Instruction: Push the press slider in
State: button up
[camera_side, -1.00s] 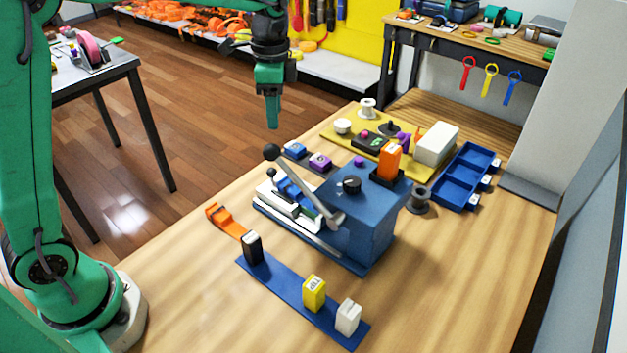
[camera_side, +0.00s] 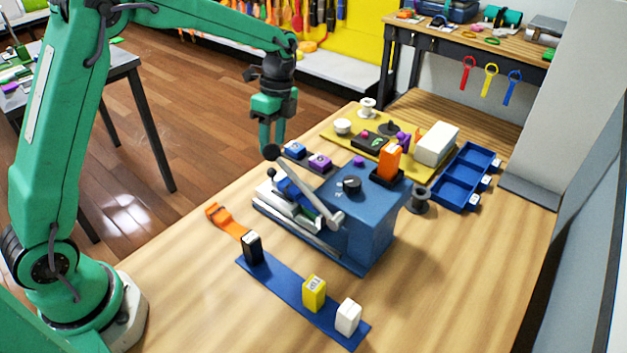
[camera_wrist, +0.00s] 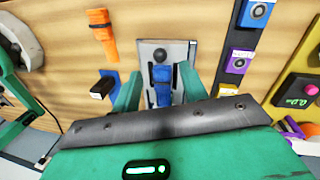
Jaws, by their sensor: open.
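The blue press (camera_side: 362,222) stands on the wooden bench. Its pale slider (camera_side: 275,198) lies at the press's left end, with a small black knob and a blue piece on it. In the wrist view the slider (camera_wrist: 148,52) shows between my fingers, its black knob near the middle. A silver lever (camera_side: 303,185) with a large black ball crosses above the slider. My gripper (camera_side: 271,144) is open and empty, pointing down, close to the lever ball in the picture; whether they touch I cannot tell. It also shows in the wrist view (camera_wrist: 158,75), its fingers on both sides of the slider.
Blue (camera_side: 295,150) and purple (camera_side: 320,161) blocks sit behind the slider. A blue strip (camera_side: 285,291) with black, yellow and white blocks lies in front, beside an orange strap (camera_side: 223,219). A yellow mat (camera_side: 340,133) with parts is behind. The bench's front left is clear.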

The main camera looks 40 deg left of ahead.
aim_at(272, 168)
jog(key=shift+s+d+f, duration=0.1)
jog(key=shift+s+f, duration=0.1)
jog(key=shift+f, duration=0.95)
jog(key=shift+s+f, duration=0.25)
jog(key=shift+f, duration=0.85)
jog(key=shift+s+d+f, duration=0.1)
jog(key=shift+s+f, duration=0.1)
jog(key=shift+f, duration=0.95)
grip_shut()
